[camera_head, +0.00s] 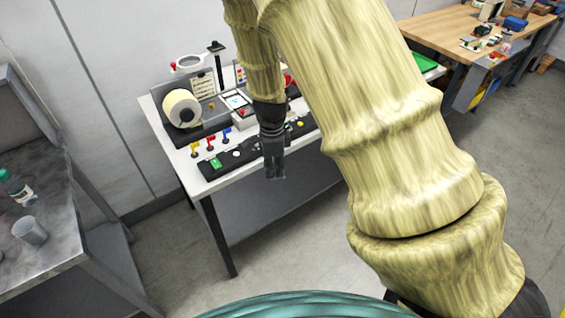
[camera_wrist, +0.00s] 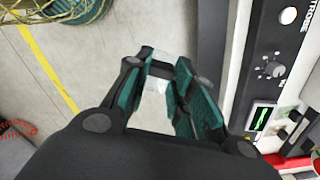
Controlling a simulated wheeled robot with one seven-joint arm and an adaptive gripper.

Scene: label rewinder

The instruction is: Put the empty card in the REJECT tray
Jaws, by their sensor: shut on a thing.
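My gripper (camera_head: 274,172) hangs just off the front edge of the white table, beside the black control strip. In the wrist view its fingers (camera_wrist: 162,66) are closed on a small, thin, pale piece (camera_wrist: 160,58), seen almost edge-on between the fingertips. It looks like the empty card, but its face cannot be read. In the head view the held piece is too small to make out. No tray marked REJECT can be read in either view. A green flat thing (camera_head: 424,63) at the table's right end is partly hidden behind my arm.
The white table (camera_head: 160,112) carries a label roll (camera_head: 182,108), coloured knobs and the control strip (camera_head: 218,165). A grey bench with a bottle (camera_head: 17,188) and cup (camera_head: 30,231) stands left. A wooden workbench (camera_head: 455,32) stands back right. Floor between is clear.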

